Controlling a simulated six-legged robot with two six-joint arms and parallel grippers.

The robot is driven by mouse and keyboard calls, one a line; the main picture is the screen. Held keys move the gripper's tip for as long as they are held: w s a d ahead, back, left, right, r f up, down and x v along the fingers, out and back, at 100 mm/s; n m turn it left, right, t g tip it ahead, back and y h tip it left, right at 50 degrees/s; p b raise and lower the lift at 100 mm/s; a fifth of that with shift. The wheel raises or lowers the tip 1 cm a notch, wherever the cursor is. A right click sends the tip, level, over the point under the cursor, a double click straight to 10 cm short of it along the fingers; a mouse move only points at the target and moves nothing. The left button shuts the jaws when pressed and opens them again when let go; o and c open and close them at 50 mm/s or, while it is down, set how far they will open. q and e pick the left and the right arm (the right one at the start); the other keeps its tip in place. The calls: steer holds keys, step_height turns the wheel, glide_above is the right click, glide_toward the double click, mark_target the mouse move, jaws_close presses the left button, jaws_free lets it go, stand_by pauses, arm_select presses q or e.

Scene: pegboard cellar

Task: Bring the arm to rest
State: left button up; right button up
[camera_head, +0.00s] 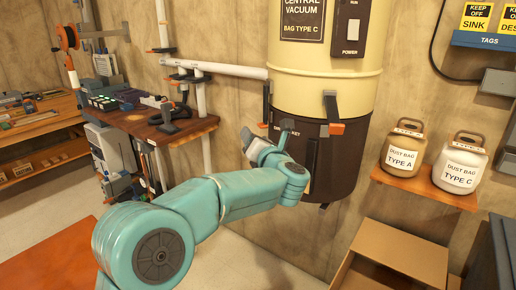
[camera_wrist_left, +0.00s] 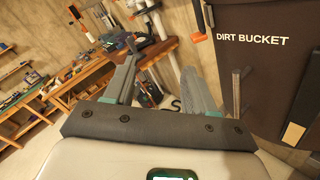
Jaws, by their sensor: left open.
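My left arm (camera_head: 215,200) is teal and reaches in from the lower left of the head view. It bends at the wrist in front of the dark dirt bucket (camera_head: 322,160) of the central vacuum. My left gripper (camera_head: 250,137) points away toward the wall, partly hidden behind the wrist. In the left wrist view the two fingers of my left gripper (camera_wrist_left: 160,75) stand well apart, with nothing held between them. The dirt bucket (camera_wrist_left: 255,70) is to the right of the fingers there. My right gripper is in neither view.
A wooden workbench (camera_head: 160,128) with tools is on the left. A shelf (camera_head: 425,186) holds a type A dust bag jar (camera_head: 402,152) and a type C jar (camera_head: 460,165). An open cardboard box (camera_head: 400,258) stands below. An orange latch (camera_head: 333,128) juts from the vacuum.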

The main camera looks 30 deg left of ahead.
arm_select(q)
steer(key=shift+v, duration=0.8)
